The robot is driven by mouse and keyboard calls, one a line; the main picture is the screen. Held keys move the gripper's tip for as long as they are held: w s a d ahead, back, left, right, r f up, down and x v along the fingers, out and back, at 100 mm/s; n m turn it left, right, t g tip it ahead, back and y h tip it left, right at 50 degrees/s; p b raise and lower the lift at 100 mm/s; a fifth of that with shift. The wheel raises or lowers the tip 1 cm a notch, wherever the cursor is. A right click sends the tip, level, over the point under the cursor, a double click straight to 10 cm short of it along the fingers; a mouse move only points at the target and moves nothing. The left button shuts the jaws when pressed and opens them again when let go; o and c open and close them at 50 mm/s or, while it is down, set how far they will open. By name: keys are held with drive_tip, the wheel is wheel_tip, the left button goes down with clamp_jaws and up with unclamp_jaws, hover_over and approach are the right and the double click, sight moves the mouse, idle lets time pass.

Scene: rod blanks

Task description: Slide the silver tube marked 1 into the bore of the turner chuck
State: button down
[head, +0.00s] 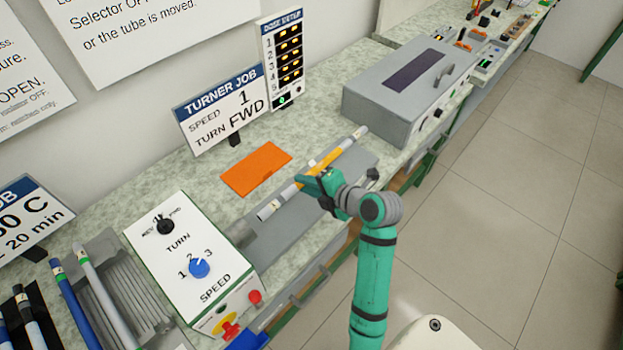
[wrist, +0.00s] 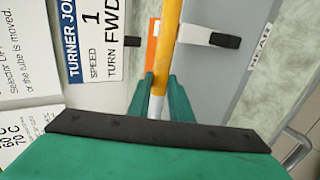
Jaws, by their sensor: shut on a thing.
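My gripper (head: 314,183) is shut on a yellow-orange tube (head: 338,154) with pale ends, held slanting above the grey turner bed (head: 290,222). In the wrist view the yellow tube (wrist: 166,45) runs up from between the green fingers (wrist: 158,98). A pale silver tube (head: 104,284) with a green and yellow band lies in the ribbed rack at lower left, away from my gripper; I cannot read a number on it. The turner control box (head: 185,252) stands left of the held tube. I cannot make out the chuck bore clearly.
An orange pad (head: 256,168) lies on the bench behind the held tube. A grey lidded box (head: 408,90) stands to the right. The signs stand along the wall.

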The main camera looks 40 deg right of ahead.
sight(283, 202)
drive_tip(key=shift+a, duration=1.1)
drive_tip(key=shift+s+a, duration=0.15)
drive_tip(key=shift+a, duration=1.3)
drive_tip(key=shift+s+a, duration=0.15)
drive_tip(key=shift+a, duration=1.25)
idle(1.3)
drive_tip(key=c, duration=1.5)
unclamp_jaws()
drive_tip(key=v, duration=1)
drive_tip(key=shift+s+r, duration=0.2)
drive_tip(key=shift+s, duration=0.1)
